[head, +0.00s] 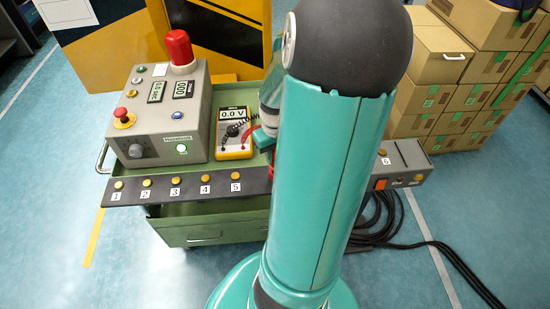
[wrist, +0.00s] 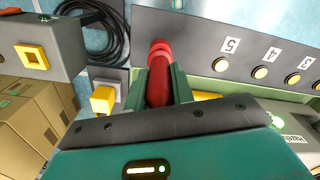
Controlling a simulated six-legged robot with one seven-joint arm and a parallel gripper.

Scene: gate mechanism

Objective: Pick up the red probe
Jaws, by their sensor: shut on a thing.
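The red probe (wrist: 158,83) sits upright in the picture between the two green fingers of my gripper (wrist: 160,73) in the wrist view. My gripper is shut on it, and the probe's rounded red end shows past the fingertips. In the head view my teal arm hides most of the gripper and the probe. A yellow multimeter (head: 234,150) reading 0.0 V stands left of my arm, with black and red leads at its front.
A grey control box (head: 160,115) with a red beacon (head: 179,48) stands on a green cart (head: 205,231). A dark strip with numbered yellow buttons (head: 190,187) runs along the cart's front. Black cables (head: 378,220) lie on the floor at right. Cardboard boxes (head: 470,60) are stacked behind.

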